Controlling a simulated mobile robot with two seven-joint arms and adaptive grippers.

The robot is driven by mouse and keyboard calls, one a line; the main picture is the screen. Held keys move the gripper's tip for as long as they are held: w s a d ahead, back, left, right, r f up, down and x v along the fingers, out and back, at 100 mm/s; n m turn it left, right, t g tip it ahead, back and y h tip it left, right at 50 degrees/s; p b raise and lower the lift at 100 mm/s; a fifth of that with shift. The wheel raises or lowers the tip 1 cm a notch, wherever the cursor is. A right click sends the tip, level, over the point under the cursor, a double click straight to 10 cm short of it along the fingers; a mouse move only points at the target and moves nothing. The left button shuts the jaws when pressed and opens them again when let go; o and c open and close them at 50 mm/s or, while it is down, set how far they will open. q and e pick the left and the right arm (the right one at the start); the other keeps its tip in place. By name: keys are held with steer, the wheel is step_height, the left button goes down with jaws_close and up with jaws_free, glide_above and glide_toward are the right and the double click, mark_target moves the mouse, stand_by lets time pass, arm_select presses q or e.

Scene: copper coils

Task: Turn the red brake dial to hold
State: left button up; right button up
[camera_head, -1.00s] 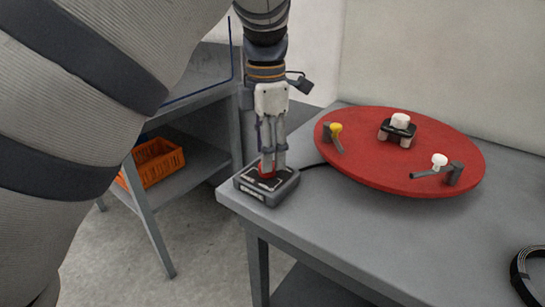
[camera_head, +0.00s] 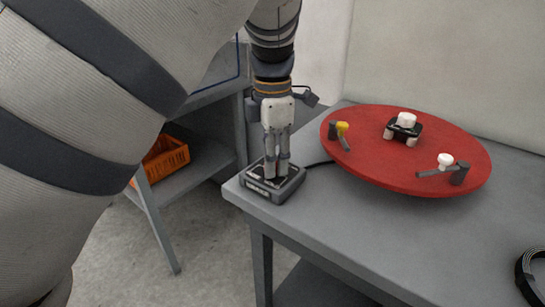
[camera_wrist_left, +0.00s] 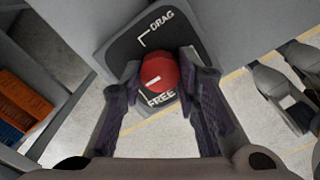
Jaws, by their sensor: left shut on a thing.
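The red brake dial (camera_wrist_left: 160,73) sits on a dark control box (camera_head: 257,191) at the table's near left corner. In the left wrist view the dial has a short white mark, and the panel (camera_wrist_left: 126,50) reads DRAG at the top and FREE at the bottom. No HOLD label is readable. My left gripper (camera_head: 277,178) points down onto the box, its fingers shut on either side of the dial. In the head view the fingers hide most of the dial. My right gripper is not in view.
A red round turntable (camera_head: 400,175) with a yellow-topped post, a white-topped post and a black central fixture stands right of the box on the grey table (camera_head: 340,235). A black coil (camera_head: 531,275) lies at the right edge. An orange crate (camera_head: 165,160) is on a shelf at left.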

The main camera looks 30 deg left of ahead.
arm_select(q)
steer(key=shift+r+m+p, duration=0.15)
steer(key=shift+m+p, duration=0.25)
steer(key=shift+m, duration=0.8)
steer(key=m, duration=0.2)
steer(key=shift+m, duration=0.4)
steer(key=m, duration=0.5)
steer(key=shift+f, duration=0.2)
steer(key=m, duration=0.6)
steer(key=shift+m, duration=0.3)
steer(key=m, duration=0.4)
steer(key=shift+m, duration=0.3)
steer(key=m, duration=0.4)
steer(key=shift+m, duration=0.3)
steer(key=m, duration=0.5)
steer(key=shift+m, duration=2.3)
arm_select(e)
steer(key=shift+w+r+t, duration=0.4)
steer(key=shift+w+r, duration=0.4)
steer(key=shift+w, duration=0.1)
